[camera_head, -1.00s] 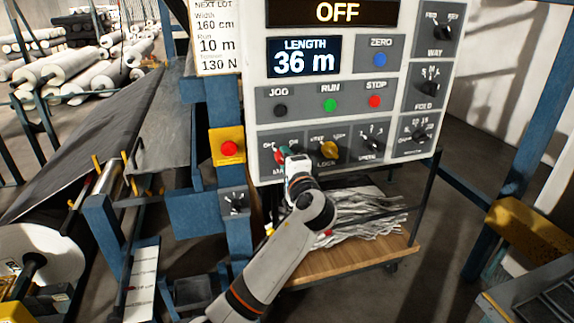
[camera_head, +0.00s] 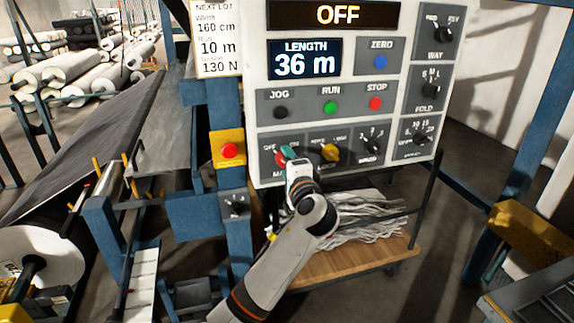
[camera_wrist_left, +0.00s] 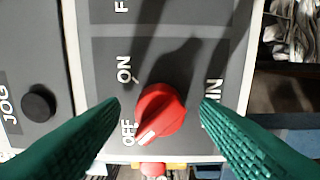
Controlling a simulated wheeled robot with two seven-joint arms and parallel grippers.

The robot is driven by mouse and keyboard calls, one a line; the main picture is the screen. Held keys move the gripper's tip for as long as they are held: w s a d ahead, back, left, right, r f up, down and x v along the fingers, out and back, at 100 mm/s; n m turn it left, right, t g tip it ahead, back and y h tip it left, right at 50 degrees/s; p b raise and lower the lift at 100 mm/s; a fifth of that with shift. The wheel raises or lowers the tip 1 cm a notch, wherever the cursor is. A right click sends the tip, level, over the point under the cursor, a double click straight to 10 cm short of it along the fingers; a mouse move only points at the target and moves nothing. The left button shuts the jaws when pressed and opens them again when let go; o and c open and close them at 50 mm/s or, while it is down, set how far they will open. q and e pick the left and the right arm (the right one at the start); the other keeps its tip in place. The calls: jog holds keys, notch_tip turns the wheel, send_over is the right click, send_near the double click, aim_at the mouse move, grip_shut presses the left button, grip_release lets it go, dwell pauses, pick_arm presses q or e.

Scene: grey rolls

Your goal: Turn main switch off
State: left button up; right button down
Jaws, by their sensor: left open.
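The main switch is a round red knob (camera_wrist_left: 160,112) on the dark panel in the left wrist view, with ON and OFF lettering beside it. Its white pointer mark faces the OFF lettering. My left gripper (camera_wrist_left: 160,118) is open, with its green fingers on either side of the knob and visible gaps to it. In the head view my left gripper (camera_head: 287,154) is at the lower left of the white control panel (camera_head: 258,130) and hides most of the switch; a little red (camera_head: 281,155) shows beside a green finger. The top display (camera_head: 338,15) reads OFF. My right gripper is out of view.
JOG, RUN and STOP (camera_head: 376,104) buttons are above. A red button on a yellow box (camera_head: 229,150) is to the left. A wooden-shelved cart (camera_head: 345,265) stands below.

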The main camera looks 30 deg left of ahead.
pick_arm(q)
jog(key=b+v, duration=0.2)
jog(key=v, duration=0.9)
jog(key=shift+s+d, duration=0.1)
